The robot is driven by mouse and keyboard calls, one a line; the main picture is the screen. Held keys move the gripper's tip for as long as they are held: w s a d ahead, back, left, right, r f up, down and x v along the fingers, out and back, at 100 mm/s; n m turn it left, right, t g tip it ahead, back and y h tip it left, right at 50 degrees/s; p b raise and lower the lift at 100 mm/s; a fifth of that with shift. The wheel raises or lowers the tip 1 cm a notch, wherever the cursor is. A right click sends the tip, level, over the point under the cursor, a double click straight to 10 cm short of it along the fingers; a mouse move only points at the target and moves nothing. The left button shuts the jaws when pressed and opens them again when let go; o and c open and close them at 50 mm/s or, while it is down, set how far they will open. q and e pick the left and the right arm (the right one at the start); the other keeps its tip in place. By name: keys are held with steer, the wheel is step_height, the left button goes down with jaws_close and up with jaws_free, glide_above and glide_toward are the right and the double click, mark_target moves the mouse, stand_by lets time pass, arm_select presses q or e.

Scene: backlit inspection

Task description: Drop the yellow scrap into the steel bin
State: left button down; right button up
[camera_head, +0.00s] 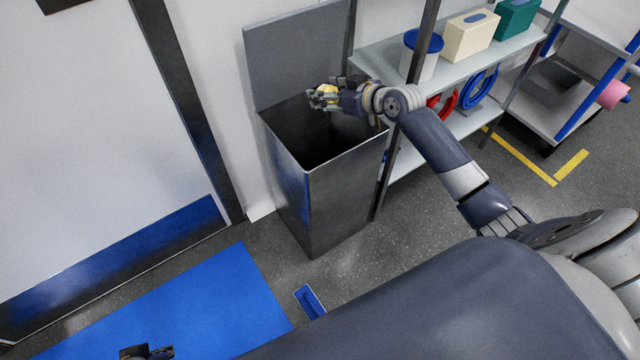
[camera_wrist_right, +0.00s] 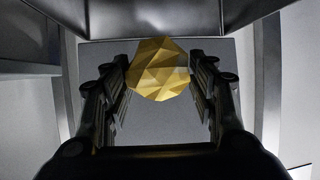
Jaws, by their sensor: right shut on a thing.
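The yellow scrap (camera_head: 327,91) is a crumpled, faceted ball. My right gripper (camera_head: 324,96) is shut on it and holds it over the open top of the steel bin (camera_head: 312,196). In the right wrist view the scrap (camera_wrist_right: 158,69) sits between the two fingertips of the right gripper (camera_wrist_right: 160,75). The bin is tall and square, with its lid (camera_head: 292,52) raised against the wall. The bin's inside is dark, and its bottom cannot be made out. Part of my left gripper (camera_head: 147,352) shows at the bottom edge of the head view; its fingers are mostly cut off.
A shelf unit (camera_head: 455,66) stands right of the bin, holding a blue-lidded tub (camera_head: 422,52), a cream box (camera_head: 469,36) and a green box (camera_head: 516,17). A blue mat (camera_head: 200,310) lies on the floor at left. A cart (camera_head: 560,95) stands farther right.

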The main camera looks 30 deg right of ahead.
steer(key=o, duration=0.8)
steer(key=v, duration=1.2)
